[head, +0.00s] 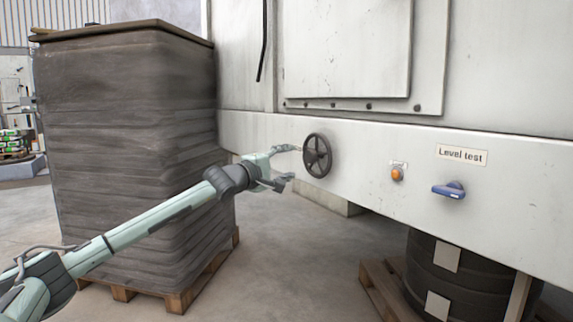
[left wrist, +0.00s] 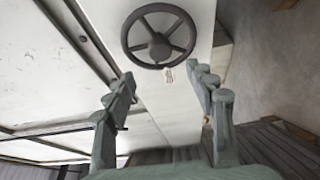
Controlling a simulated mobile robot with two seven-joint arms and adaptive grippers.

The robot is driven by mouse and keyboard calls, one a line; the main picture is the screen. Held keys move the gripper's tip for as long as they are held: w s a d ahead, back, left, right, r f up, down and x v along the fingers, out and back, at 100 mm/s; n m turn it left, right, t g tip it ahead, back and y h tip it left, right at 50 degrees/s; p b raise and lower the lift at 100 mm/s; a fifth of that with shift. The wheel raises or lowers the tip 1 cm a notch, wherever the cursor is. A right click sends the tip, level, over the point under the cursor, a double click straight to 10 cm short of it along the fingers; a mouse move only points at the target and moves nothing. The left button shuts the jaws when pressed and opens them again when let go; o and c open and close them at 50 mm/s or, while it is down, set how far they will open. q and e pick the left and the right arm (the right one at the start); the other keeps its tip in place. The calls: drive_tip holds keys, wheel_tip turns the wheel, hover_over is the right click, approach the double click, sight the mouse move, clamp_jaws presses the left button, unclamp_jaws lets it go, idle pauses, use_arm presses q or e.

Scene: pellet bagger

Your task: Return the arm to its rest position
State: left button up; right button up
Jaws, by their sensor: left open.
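My left arm comes in from the left in the head view and reaches toward the machine. My left gripper (head: 288,165) is open and empty, just left of the dark handwheel (head: 317,155) on the machine's pale front panel. In the left wrist view the two fingers (left wrist: 165,105) are spread wide with nothing between them. The handwheel (left wrist: 158,35) shows beyond the fingertips there, apart from them. My right gripper is not in either view.
A tall stack of dark wrapped sheets (head: 130,120) on a wooden pallet stands behind my left arm. The panel (head: 350,185) carries an orange button (head: 397,174), a blue lever (head: 449,190) and a "Level test" label (head: 461,155). A dark drum (head: 450,275) stands below. Floor between is clear.

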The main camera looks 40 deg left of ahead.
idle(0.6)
